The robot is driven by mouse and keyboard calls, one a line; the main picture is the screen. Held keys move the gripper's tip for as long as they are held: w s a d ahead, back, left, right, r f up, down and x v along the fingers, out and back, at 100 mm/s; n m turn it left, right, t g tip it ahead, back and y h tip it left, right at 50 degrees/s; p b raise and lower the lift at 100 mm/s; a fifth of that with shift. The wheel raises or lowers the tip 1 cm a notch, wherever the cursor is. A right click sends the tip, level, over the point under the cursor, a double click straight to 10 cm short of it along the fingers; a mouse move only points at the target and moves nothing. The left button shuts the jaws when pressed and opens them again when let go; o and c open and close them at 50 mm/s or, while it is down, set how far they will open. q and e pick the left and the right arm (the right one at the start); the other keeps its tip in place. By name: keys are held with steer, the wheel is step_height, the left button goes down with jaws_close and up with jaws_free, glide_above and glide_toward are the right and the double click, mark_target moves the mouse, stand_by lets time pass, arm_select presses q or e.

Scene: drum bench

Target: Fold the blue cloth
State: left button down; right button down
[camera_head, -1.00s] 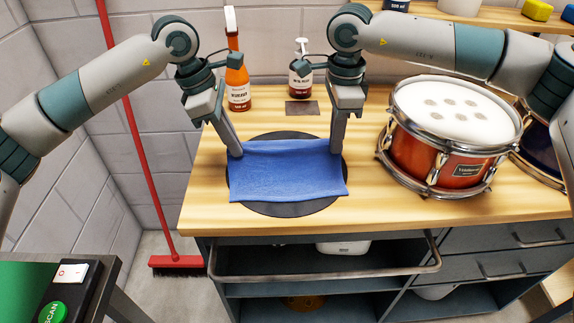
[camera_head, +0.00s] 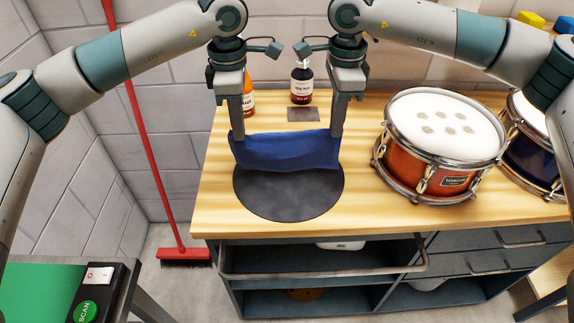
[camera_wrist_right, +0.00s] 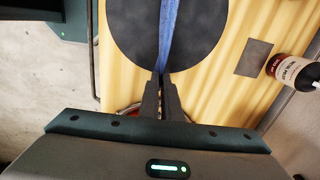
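The blue cloth (camera_head: 285,150) hangs as a band between my two grippers, above the far part of the dark round mat (camera_head: 290,195). My left gripper (camera_head: 238,137) is shut on its upper left corner. My right gripper (camera_head: 336,134) is shut on its upper right corner. In the right wrist view the cloth (camera_wrist_right: 166,35) shows as a narrow strip, nearly edge-on, running from the closed fingertips of my right gripper (camera_wrist_right: 160,78). The near part of the mat is bare. Whether the cloth's lower edge touches the mat is hard to tell.
An orange-red drum (camera_head: 440,145) with a white head stands right of the mat, near my right arm. An orange bottle (camera_head: 249,100) and a dark bottle (camera_head: 301,85) stand behind, with a small grey square (camera_head: 303,114). The wooden bench (camera_head: 225,215) is clear in front.

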steer(key=shift+r+p, duration=1.2)
steer(key=shift+r, duration=0.4)
